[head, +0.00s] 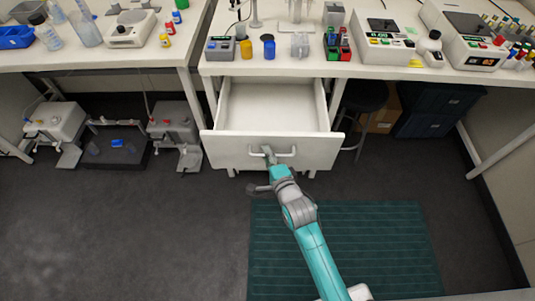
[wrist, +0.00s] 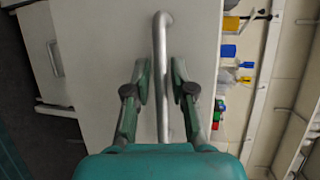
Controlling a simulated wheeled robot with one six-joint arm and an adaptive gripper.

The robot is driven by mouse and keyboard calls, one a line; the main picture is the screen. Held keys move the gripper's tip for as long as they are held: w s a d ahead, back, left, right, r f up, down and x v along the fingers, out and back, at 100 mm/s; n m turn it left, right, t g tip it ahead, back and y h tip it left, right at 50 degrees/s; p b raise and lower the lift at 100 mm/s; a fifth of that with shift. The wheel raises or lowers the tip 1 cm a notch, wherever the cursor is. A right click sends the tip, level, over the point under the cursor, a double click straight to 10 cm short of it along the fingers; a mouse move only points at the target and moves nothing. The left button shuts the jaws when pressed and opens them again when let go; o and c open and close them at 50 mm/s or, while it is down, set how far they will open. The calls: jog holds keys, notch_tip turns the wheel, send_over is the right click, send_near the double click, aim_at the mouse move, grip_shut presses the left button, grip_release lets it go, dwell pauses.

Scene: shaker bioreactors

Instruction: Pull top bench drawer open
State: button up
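The top bench drawer (head: 231,149) stands pulled well out from under the right bench, and its empty inside shows in the head view. Its silver handle (head: 287,153) is on the white front. In the wrist view the handle (wrist: 161,45) runs upright between the two fingers of my gripper (wrist: 161,82). The wrist view also shows the drawer front (wrist: 100,60).
The bench top (head: 370,72) above holds bottles, racks and instruments. Shaker units (head: 175,125) stand on the floor at left. A dark stool (head: 365,97) stands right of the drawer. A green mat (head: 390,245) lies on the open floor in front.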

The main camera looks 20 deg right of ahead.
dwell(0.3)
jog(key=v, duration=1.2)
dwell(0.4)
jog(key=s+d+r+n, duration=0.1)
jog(key=s+r+n, duration=0.1)
jog(key=s+n, duration=0.4)
jog(key=s+d+r+n+h, duration=0.1)
jog(key=s+n, duration=0.5)
jog(key=s, duration=0.8)
jog(key=s+d+r+n+g, duration=0.1)
jog(key=s+r+n, duration=0.3)
jog(key=s, duration=0.6)
jog(key=shift+s+d+n, duration=0.3)
jog(key=shift+s+n, duration=0.05)
jog(key=shift+n, duration=0.65)
